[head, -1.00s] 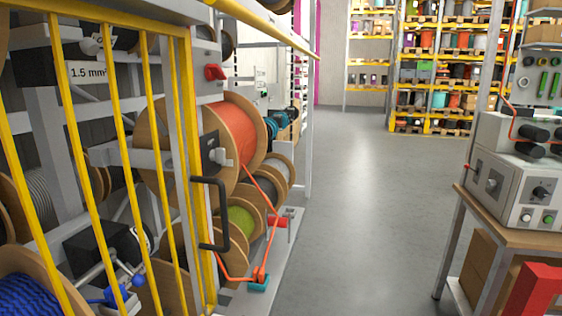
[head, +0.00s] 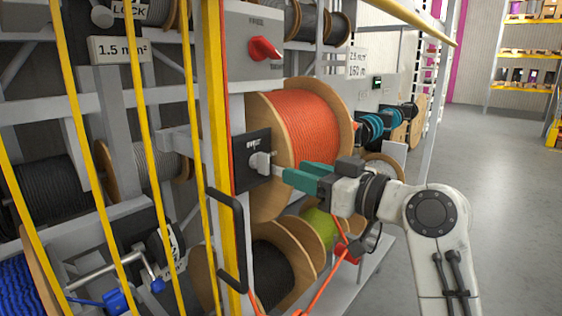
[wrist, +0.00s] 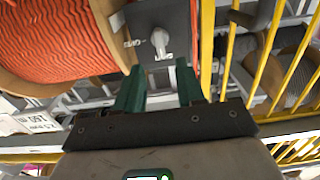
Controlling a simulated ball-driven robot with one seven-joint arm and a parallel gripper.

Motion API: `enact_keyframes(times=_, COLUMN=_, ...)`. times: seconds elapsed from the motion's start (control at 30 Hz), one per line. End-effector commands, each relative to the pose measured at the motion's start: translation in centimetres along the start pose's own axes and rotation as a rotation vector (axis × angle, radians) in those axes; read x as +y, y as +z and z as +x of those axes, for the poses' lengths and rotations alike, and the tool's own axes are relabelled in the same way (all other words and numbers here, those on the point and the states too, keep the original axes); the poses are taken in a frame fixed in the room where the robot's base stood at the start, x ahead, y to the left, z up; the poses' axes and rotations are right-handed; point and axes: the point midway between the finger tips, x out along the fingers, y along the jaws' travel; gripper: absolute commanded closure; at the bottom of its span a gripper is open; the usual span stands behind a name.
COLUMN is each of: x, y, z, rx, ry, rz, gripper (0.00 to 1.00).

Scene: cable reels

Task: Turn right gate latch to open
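The gate latch (head: 262,162) is a light grey knob on a dark plate (head: 246,178), on the post beside the orange cable reel. In the wrist view the latch knob (wrist: 160,41) sits ahead of and between my fingers. The lettering on the plate is too small to read surely. My gripper (head: 288,176) has teal fingers and reaches in from the right, its tips close to the knob. In the wrist view my gripper (wrist: 159,72) has its fingers apart with nothing between the tips. The yellow barred gate (head: 140,120) stands left of the latch.
The orange cable reel (head: 310,125) is just behind my gripper. A red rotary switch (head: 264,49) sits above the latch. A black gate handle (head: 232,235) is below it. A yellow rail (head: 400,15) crosses the upper right. Open grey floor (head: 500,170) lies to the right.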

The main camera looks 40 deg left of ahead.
Motion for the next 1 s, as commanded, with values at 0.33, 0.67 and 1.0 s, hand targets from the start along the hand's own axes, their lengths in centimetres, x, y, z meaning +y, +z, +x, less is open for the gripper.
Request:
enact_keyframes(times=0.33, x=0.0, y=-0.1, z=6.1, rx=-0.003, ry=0.000, rz=0.001, gripper=0.62)
enact_keyframes(times=0.67, x=0.0, y=0.0, z=8.2, rx=-0.001, ry=0.002, rz=0.000, gripper=0.62)
enact_keyframes(times=1.0, x=0.1, y=0.1, z=8.2, rx=-0.001, ry=0.003, rz=0.000, gripper=0.73)
